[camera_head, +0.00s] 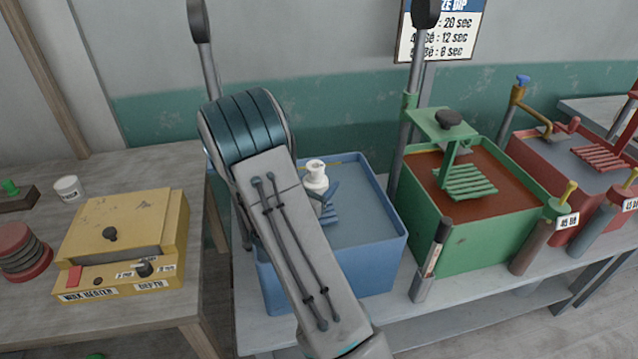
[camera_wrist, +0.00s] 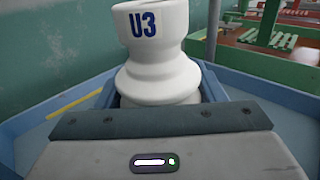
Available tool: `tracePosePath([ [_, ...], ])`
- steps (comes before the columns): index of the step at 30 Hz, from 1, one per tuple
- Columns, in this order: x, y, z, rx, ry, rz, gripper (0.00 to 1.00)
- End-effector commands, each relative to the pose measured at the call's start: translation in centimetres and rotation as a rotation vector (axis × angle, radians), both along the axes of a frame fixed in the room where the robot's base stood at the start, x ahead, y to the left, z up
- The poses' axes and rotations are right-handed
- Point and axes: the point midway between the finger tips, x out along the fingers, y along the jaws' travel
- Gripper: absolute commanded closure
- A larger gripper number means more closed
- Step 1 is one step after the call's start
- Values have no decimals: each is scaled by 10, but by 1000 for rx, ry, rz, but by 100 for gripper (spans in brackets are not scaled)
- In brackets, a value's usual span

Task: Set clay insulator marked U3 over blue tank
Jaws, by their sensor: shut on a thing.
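The white insulator (camera_wrist: 155,60) fills the middle of the wrist view, upright, with a blue U3 mark facing me. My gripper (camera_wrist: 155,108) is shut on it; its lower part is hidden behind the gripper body. In the head view the insulator (camera_head: 315,178) shows above the blue tank (camera_head: 378,255), near the tank's left back part. My arm covers the tank's left side and most of the gripper. I cannot tell the gap between the insulator and the tank's contents.
A green tank (camera_head: 470,235) with brown liquid and a green slatted rack stands to the right, then a red tank (camera_head: 570,150). A dark-capped tube (camera_head: 432,260) stands in front between the tanks. A yellow wax heater (camera_head: 120,240) sits on the left table. Grey posts rise behind the tanks.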

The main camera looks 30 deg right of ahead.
Motion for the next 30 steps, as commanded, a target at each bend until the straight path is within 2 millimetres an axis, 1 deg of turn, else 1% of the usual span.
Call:
tracePosePath([
  [3, 0, 0, -4, -1, -2, 0, 79],
  [4, 0, 0, -4, 0, 0, 0, 31],
  [6, 0, 0, -3, 0, 0, 0, 15],
  [14, 0, 0, -3, 0, 0, 0, 15],
  [18, 0, 0, 3, 0, 0, 0, 15],
  [19, -2, 6, 0, 1, 0, 2, 15],
  [23, -14, 27, -2, 1, 2, 5, 15],
  [30, -40, 74, -1, 1, 0, 5, 15],
])
